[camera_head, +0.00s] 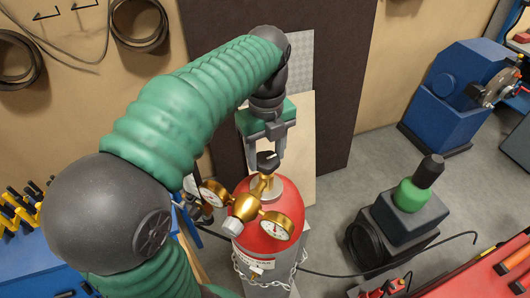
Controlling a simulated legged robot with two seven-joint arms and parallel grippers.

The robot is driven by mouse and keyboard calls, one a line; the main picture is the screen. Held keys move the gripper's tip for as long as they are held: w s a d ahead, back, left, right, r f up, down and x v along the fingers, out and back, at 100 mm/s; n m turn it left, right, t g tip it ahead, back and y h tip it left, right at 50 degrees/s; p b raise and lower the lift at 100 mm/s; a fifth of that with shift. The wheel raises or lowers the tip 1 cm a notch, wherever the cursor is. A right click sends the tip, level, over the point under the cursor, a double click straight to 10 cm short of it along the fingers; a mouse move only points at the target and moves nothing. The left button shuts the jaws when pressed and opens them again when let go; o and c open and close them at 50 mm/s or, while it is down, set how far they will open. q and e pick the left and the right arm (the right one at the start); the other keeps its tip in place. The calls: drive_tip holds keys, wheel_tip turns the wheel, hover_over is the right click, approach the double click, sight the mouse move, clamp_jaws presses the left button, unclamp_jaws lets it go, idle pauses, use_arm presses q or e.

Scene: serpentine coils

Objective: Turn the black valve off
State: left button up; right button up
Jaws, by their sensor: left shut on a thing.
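The black valve (267,161) sits on top of the brass fitting of a gas cylinder (266,213) with a red top and grey body. My left gripper (267,151) comes down from above with its fingers at the valve, shut on it. My left arm, in green ribbed sleeve, fills the left and upper middle of the view. Two round gauges, a left one (212,193) and a right one (276,226), stand on the brass regulator (245,207). My right gripper is not in view.
A chain (270,283) goes around the cylinder. A dark machine with a green bottle (411,195) stands on the floor to the right, with a black hose near it. A blue grinder (455,95) is at the upper right. A red bench (480,280) is at the lower right.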

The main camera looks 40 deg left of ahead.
use_arm(q)
drive_tip(key=shift+f+m, duration=0.1)
drive_tip(key=shift+m, duration=0.5)
drive_tip(key=shift+d, duration=0.1)
drive_tip(key=o, duration=1.1)
drive_tip(key=shift+o, duration=1.4)
drive_tip(key=shift+w+r, duration=0.1)
drive_tip(key=shift+r, duration=0.3)
wheel_tip(320, 180, up, 9)
drive_tip(key=b, duration=0.1)
wheel_tip(320, 180, up, 7)
drive_tip(key=p, duration=0.1)
hover_over(267, 157)
drive_tip(key=shift+d, duration=0.15)
